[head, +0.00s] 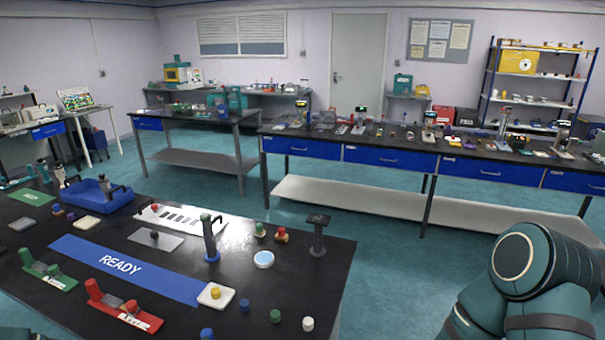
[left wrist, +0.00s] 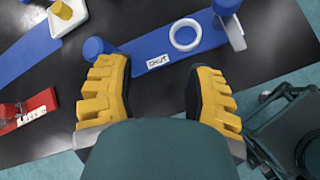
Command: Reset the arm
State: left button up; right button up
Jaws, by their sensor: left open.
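My left gripper (left wrist: 158,75) shows in the left wrist view, its two yellow ridged fingers spread apart with nothing between them. Beyond the fingertips lies a blue strip (left wrist: 150,78) with a small white label, a white ring (left wrist: 185,34) and a blue cylinder (left wrist: 93,47). I cannot tell the exact gap between fingers and strip. In the head view a teal arm link of mine (head: 540,275) fills the lower right. No gripper is clearly visible in the head view, and my right gripper is in neither view.

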pick_arm(q)
jog(key=s+d+f+m+g, duration=0.3)
jog(key=s+m, duration=0.4)
jog(key=s, duration=0.1)
jog(key=s+d+f+m+g, duration=0.3)
jog(key=s+d+m, duration=0.1)
jog(key=s+m, duration=0.35)
jog(key=s+d+f+m+g, duration=0.3)
jog(key=s+m, duration=0.5)
jog(key=w+d+f+t+b, duration=0.2)
jog(key=w+f+b, duration=0.2)
jog(key=w+b, duration=0.3)
jog(key=b, duration=0.3)
jog(key=shift+d+f+m, duration=0.2)
jog(key=shift+m, duration=0.15)
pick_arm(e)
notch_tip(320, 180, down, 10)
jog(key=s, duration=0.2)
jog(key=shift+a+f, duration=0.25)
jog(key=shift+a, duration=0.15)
